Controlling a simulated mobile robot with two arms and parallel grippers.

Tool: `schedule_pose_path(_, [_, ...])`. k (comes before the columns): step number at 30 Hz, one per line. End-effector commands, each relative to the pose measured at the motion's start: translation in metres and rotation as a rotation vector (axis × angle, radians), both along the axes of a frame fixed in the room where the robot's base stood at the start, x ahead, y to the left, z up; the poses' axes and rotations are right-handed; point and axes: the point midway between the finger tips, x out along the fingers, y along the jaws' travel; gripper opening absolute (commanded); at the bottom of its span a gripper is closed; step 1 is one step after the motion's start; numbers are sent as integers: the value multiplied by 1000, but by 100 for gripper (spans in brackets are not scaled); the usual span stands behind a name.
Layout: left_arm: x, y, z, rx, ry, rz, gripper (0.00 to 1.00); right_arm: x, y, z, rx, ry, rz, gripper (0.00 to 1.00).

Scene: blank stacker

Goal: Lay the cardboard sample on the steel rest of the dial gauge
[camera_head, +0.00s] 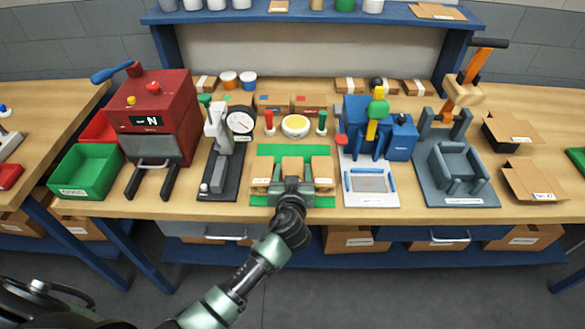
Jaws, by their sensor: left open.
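Brown cardboard pieces lie in a row on a green mat (290,149) at the table's front middle. A left piece (261,168), a middle piece (292,164) and a right piece (322,168) show; I cannot tell which is the sample. My left gripper (292,170) is open, its fingers on either side of the middle piece; its body hides the near part. I cannot tell whether the fingers touch the piece. The dial gauge (240,120) stands to the left on a dark base, with its steel rest (218,177) low at the front, bare. My right gripper is out of view.
A red press (160,110) and a green bin (88,172) stand left of the gauge. A blue machine (400,139) and a grey lever fixture (458,165) stand to the right. A white round dish (295,126) sits behind the mat. A blue shelf (310,14) spans the back.

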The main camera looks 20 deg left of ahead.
Motion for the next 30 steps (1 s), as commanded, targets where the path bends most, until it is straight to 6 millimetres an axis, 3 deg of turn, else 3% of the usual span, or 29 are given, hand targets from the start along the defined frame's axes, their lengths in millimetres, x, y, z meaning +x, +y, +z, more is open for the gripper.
schedule_pose_path(9, [5,2,-3,0,1,0,60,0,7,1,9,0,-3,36])
schedule_pose_path(15, [5,2,-2,0,1,0,11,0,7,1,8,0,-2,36])
schedule_pose_path(25, [5,2,2,-2,-1,1,11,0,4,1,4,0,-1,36])
schedule_pose_path(30, [6,2,21,-4,-3,2,11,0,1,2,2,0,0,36])
